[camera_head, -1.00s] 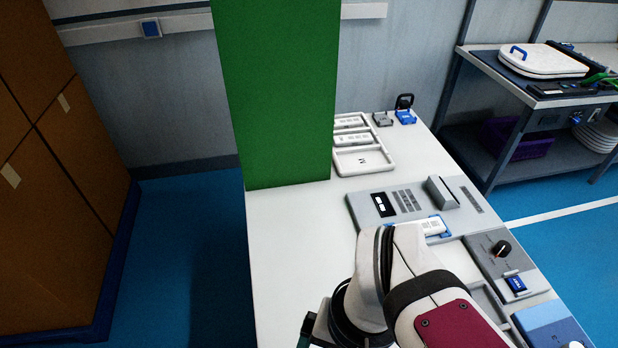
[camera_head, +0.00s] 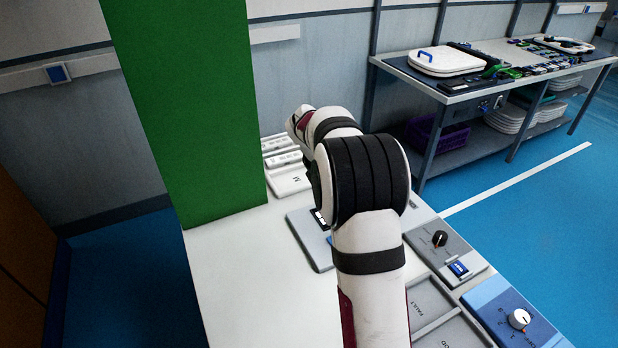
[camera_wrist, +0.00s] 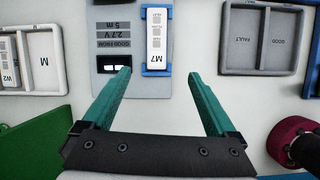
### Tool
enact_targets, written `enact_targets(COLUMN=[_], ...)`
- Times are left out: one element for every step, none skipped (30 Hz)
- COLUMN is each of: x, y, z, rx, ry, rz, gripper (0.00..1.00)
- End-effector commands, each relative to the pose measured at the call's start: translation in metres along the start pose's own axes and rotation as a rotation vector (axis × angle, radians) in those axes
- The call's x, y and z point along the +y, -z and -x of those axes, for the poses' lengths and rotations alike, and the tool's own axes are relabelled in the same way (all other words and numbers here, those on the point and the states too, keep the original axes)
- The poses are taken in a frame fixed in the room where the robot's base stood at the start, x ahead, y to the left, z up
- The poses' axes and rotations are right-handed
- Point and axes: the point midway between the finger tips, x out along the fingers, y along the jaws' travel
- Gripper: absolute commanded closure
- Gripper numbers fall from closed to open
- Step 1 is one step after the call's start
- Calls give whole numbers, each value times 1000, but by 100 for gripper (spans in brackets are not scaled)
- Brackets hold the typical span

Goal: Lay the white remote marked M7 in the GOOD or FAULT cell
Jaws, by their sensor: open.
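The white remote marked M7 (camera_wrist: 157,38) lies in a blue holder (camera_wrist: 145,71) at the top of the wrist view. My gripper (camera_wrist: 160,76) is open and empty, its two teal fingers spread just short of the remote, one toward each side. The two-cell grey tray shows at the right of the wrist view, with the FAULT cell (camera_wrist: 242,42) left of the GOOD cell (camera_wrist: 284,45). Both cells look empty. The tray (camera_head: 418,308) also shows at the bottom of the head view. There my arm hides the remote and the gripper.
A grey panel (camera_wrist: 118,40) with a small dark window adjoins the blue holder. A white tray marked M (camera_wrist: 44,62) holds a remote marked W2 (camera_wrist: 7,62). A tall green block (camera_head: 190,110) stands left on the table. A grey knob box (camera_head: 445,248) and a blue one (camera_head: 515,318) line the right edge.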

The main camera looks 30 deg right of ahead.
Motion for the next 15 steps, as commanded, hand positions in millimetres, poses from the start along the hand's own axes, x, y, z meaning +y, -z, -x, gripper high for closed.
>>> enact_targets(x=[5,8,8,9,8,8,7,7,7,8,7,8,8,8,8], y=[-4,-6,-7,-8,-8,-8,-7,-7,-8,-8,-8,-8,-8,-8,-8], z=[-9,-14,-22,-28,-36,-49,-58,-67,-79,-86,-93,-101,-106,-110,-114], rx=[-11,-16,-19,-19,-18,-18,-17,-17,-17,-17,-16,-17,-17,-17,-17], ry=[2,1,3,3,4,5,5,5,5,4,4,2,2,2,0], rz=[47,68,84,88,87,87,86,86,86,84,85,85,84,83,83], gripper=[7,7,7,7,7,7,7,7,7,7,7,7,7,7,7])
